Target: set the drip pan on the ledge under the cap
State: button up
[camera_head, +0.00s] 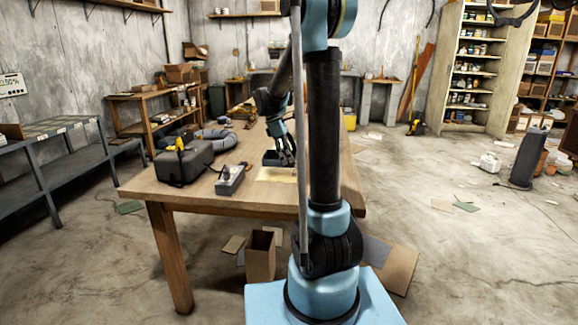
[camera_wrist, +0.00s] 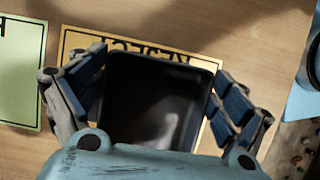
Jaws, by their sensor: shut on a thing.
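My gripper (camera_head: 284,158) is over the wooden table and also shows in the wrist view (camera_wrist: 160,100). Its two blue-padded fingers are closed on opposite sides of a dark, open-topped rectangular pan (camera_wrist: 155,100), which appears to be the drip pan. In the wrist view it is over a tan card (camera_wrist: 85,42) lettered "REJECT". I cannot tell whether its base touches the card. In the head view the dark pan (camera_head: 271,157) is partly hidden by my fingers. I cannot make out the ledge or the cap in either view.
The wooden table (camera_head: 150,187) also holds a dark bulky case (camera_head: 184,163) and a grey box (camera_head: 230,180), left of my gripper. A pale green card (camera_wrist: 20,75) lies left of the pan.

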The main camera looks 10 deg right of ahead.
jog(key=shift+f, duration=1.85)
jog(key=o, duration=0.8)
jog(key=shift+f, duration=0.1)
